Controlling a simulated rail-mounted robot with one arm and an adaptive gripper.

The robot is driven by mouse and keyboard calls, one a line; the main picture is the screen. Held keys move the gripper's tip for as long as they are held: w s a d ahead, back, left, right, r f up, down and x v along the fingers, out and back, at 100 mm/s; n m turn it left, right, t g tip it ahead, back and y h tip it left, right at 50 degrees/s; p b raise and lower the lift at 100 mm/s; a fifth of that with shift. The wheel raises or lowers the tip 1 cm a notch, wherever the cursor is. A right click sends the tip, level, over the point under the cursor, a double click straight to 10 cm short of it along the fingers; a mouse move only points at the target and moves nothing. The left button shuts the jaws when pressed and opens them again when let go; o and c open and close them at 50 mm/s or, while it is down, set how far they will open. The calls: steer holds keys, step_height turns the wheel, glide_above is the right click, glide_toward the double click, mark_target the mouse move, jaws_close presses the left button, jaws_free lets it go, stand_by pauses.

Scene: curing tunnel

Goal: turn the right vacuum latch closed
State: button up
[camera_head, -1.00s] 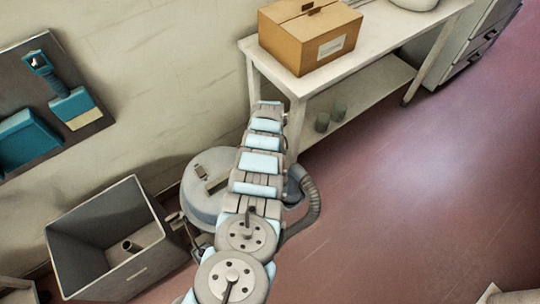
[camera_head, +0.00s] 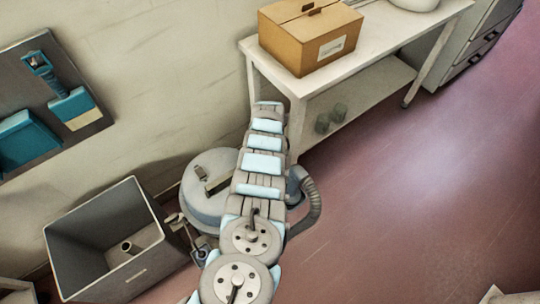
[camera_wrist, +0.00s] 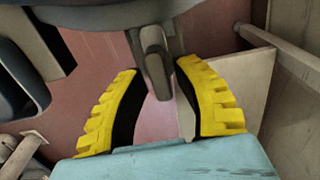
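The vacuum is a grey round canister (camera_head: 205,205) on the floor in the head view, with a dark handle on its lid and a ribbed hose (camera_head: 312,205) at its right. My arm covers its right side there, so the right latch is hidden. In the wrist view a grey lever, which looks like the latch (camera_wrist: 156,68), hangs from the canister's rim (camera_wrist: 105,15). My gripper (camera_wrist: 163,72) is open, with its yellow fingers on either side of the lever. A gap shows beside the lever; contact is unclear.
A grey open bin (camera_head: 110,240) stands left of the vacuum. A white table (camera_head: 285,85) with a cardboard box (camera_head: 310,35) stands behind. A dark wall panel (camera_head: 50,100) holds blue tools.

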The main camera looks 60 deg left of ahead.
steer(key=shift+o, duration=0.5)
steer(key=shift+r, duration=0.25)
step_height(320, 180, up, 12)
steer(key=shift+f, duration=0.2)
stand_by(0.4)
stand_by(0.5)
